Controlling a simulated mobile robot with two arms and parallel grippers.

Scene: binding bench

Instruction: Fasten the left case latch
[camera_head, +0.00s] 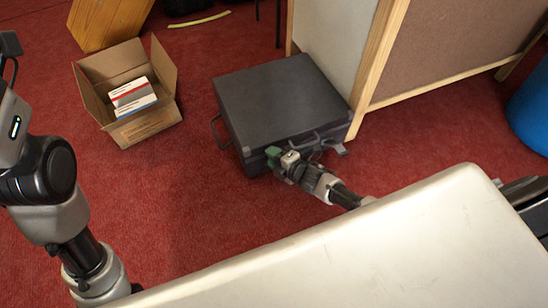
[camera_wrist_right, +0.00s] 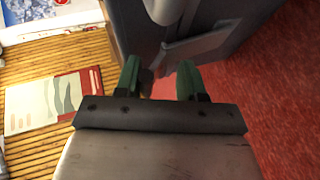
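A dark grey case (camera_head: 275,100) lies closed on the red carpet, with a handle (camera_head: 305,141) on its front side. A small latch-like piece (camera_head: 341,149) sticks out near the front right corner. My right gripper (camera_head: 272,156), with green fingers, is at the front left of the case and hides the left latch area. In the right wrist view my right gripper (camera_wrist_right: 160,80) has its fingers apart. A grey flap-like piece (camera_wrist_right: 195,48) on a dark grey face shows just beyond the fingertips; I cannot tell if it is the latch. My left gripper is out of view.
An open cardboard box (camera_head: 145,125) with packets stands left of the case. A wood-framed panel (camera_head: 375,55) stands close behind it at right. A pale tabletop (camera_head: 400,245) fills the near right. In the right wrist view a slatted wooden surface (camera_wrist_right: 40,60) bears a card (camera_wrist_right: 45,105).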

